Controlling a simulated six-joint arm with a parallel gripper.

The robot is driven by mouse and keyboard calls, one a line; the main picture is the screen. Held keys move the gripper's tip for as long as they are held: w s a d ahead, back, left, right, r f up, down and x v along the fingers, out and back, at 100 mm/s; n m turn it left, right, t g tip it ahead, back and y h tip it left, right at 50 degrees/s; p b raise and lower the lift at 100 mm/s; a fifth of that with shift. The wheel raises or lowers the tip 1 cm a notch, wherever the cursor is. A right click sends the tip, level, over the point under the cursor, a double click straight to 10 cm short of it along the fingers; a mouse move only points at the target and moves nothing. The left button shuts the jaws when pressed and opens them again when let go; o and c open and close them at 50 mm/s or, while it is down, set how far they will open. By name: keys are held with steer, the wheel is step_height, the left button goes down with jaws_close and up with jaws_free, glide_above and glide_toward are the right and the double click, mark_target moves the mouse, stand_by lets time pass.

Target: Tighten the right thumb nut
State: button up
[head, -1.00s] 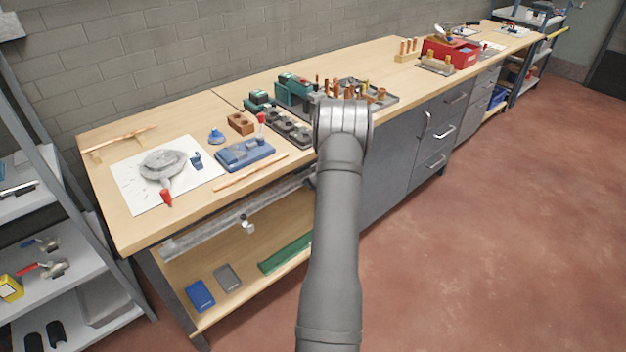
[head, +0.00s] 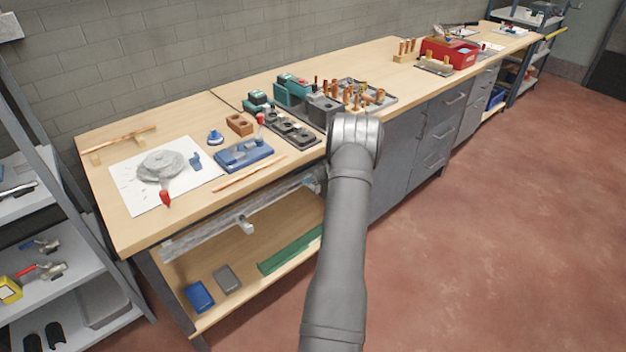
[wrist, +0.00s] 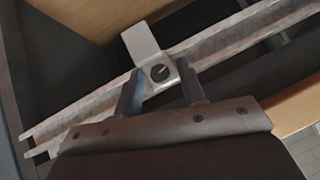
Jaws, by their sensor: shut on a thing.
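In the wrist view, the right thumb nut (wrist: 159,73) is a small dark round knob with a pale line across its face. It sits on a pale bracket (wrist: 141,42) that crosses the grey metal rail (wrist: 80,106). My gripper (wrist: 160,72) has one finger on each side of the bracket's block, with the nut between them. The fingertips appear to be against the block's sides, with small gaps around the nut itself. In the head view, the rail (head: 205,235) runs below the bench front and carries a left bracket (head: 246,226). My arm partly hides the rail's right end.
The wooden bench top (head: 190,115) lies above the rail. A lower shelf (head: 235,250) holds a blue case (head: 200,295), a grey case (head: 228,278) and a green strip (head: 290,250). A shelf rack (head: 85,215) stands at the left. The floor at right is clear.

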steer(key=shift+s+a+f, duration=0.15)
steer(key=shift+s+a, duration=0.05)
steer(key=shift+a, duration=0.05)
steer(key=o, duration=0.4)
steer(key=shift+o, duration=0.2)
steer(key=v, duration=0.5)
steer(key=shift+w+d, duration=0.15)
